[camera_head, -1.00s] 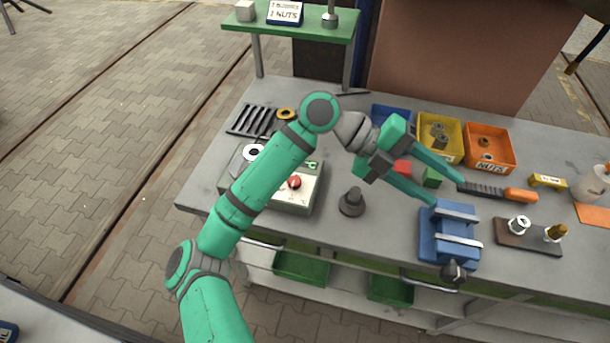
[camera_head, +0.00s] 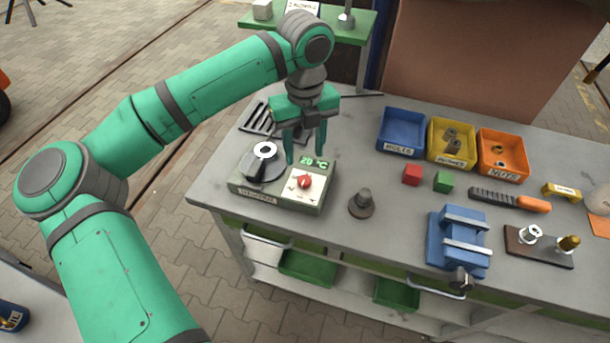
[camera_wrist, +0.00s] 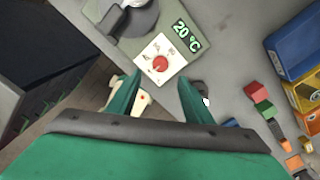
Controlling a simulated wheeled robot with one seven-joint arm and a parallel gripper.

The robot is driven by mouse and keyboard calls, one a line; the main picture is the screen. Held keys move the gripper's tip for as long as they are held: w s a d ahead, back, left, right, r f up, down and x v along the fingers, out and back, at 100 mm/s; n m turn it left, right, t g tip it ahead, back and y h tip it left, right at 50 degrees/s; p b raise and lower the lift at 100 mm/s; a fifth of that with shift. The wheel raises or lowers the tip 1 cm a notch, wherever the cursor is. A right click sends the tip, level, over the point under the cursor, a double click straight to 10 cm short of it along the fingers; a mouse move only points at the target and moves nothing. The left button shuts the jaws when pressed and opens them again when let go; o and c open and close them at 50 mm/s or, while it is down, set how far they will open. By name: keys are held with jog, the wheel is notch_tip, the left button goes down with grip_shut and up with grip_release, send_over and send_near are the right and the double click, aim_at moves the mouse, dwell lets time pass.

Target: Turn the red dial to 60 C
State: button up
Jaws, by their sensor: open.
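The red dial (camera_head: 305,181) sits on the white face plate of a grey-green heater box (camera_head: 262,198) on the workbench. It also shows in the wrist view (camera_wrist: 159,64). The green display (camera_head: 313,162) above the dial reads 20 °C; it reads the same in the wrist view (camera_wrist: 186,33). My gripper (camera_head: 305,158) is open and points down above the box, apart from the dial. The scale marks are too small to read.
A ring and dark block (camera_head: 265,151) lie on the box's left. A blue vise (camera_head: 457,238), red and green cubes (camera_head: 412,174) and parts bins (camera_head: 402,132) are farther right.

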aim_at(304, 180)
notch_tip(304, 180, down, 9)
jog(key=shift+f, duration=0.1)
jog(key=shift+d+f, duration=0.15)
jog(key=shift+f, duration=0.25)
jog(key=shift+a, duration=0.2)
jog(key=shift+s, duration=0.1)
jog(key=c, duration=1.1)
